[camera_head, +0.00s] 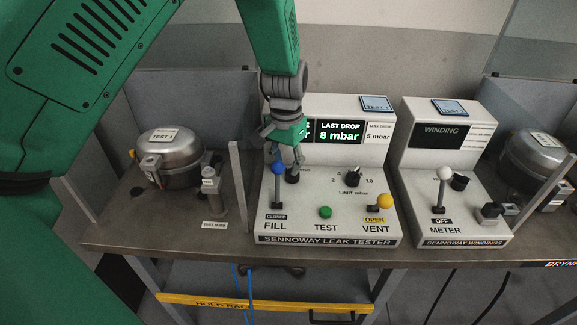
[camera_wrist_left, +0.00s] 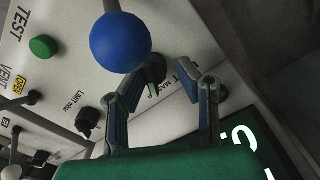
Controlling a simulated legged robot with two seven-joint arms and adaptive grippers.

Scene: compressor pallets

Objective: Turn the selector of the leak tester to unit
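The leak tester (camera_head: 325,240) is a white sloped console with a lit display (camera_head: 338,132) reading "LAST DROP 8 mbar". My left gripper (camera_head: 291,160) comes down from above over the console's upper left. A dark knob (camera_head: 292,176), apparently the selector, shows just below its fingers and is mostly hidden, so its pointing direction cannot be read. In the left wrist view the fingers of my left gripper (camera_wrist_left: 170,78) stand apart, close to the panel. Lettering beside them is partly covered. Contact with the knob cannot be told. My right gripper is not in view.
The blue-balled FILL lever (camera_head: 278,170) stands close beside the left gripper. A green TEST button (camera_head: 325,212), black limit knob (camera_head: 353,177) and yellow-balled VENT lever (camera_head: 384,201) are further right. A compressor (camera_head: 170,157) sits left, a winding tester (camera_head: 450,170) right.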

